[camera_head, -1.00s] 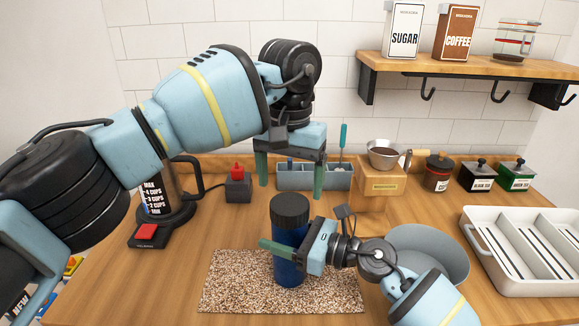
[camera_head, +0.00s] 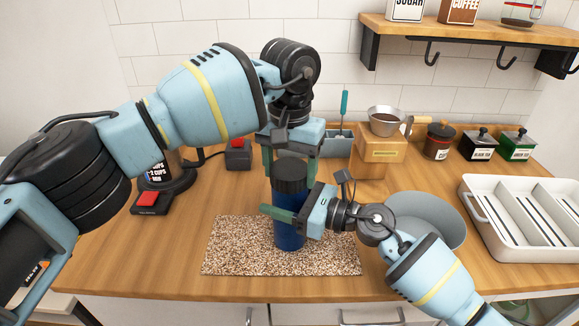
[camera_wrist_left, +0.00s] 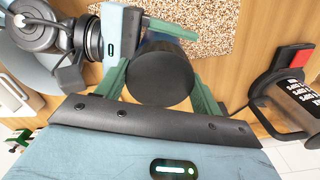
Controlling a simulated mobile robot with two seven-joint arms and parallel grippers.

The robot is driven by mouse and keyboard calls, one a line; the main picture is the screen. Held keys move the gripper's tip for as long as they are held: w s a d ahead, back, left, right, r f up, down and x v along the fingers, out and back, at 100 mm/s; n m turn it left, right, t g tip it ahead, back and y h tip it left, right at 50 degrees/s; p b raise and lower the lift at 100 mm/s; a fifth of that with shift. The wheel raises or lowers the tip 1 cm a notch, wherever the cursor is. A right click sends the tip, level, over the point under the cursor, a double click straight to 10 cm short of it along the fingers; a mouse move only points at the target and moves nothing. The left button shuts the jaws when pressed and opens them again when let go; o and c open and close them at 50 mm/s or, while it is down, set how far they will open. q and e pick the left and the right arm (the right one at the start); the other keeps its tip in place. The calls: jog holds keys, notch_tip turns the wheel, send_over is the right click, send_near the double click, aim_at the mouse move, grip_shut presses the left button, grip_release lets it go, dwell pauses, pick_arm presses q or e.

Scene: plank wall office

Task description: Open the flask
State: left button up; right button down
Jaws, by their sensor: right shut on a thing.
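The flask (camera_head: 288,232) is dark blue with a black ribbed lid (camera_head: 290,174) and stands upright on a speckled mat (camera_head: 235,250).
A grey bowl (camera_head: 425,212) stands right of the mat, behind my right arm. A white divided tray (camera_head: 515,225) is farther right. A wooden box (camera_head: 382,150), jars and a grey holder (camera_head: 337,146) line the back. A kettle base with a red switch (camera_head: 148,199) is at left.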

pick_arm(q)
jog(key=c, duration=0.3)
jog(key=n, duration=0.7)
jog(key=shift+c, duration=0.2)
jog(key=n, duration=0.7)
jog(key=shift+n, duration=0.4)
jog(key=n, duration=1.4)
jog(key=shift+r, duration=0.1)
jog(key=n, duration=1.2)
jog(key=shift+n, duration=0.4)
jog(key=n, duration=1.2)
jog(key=shift+r+n, duration=0.1)
jog(key=shift+n, duration=0.2)
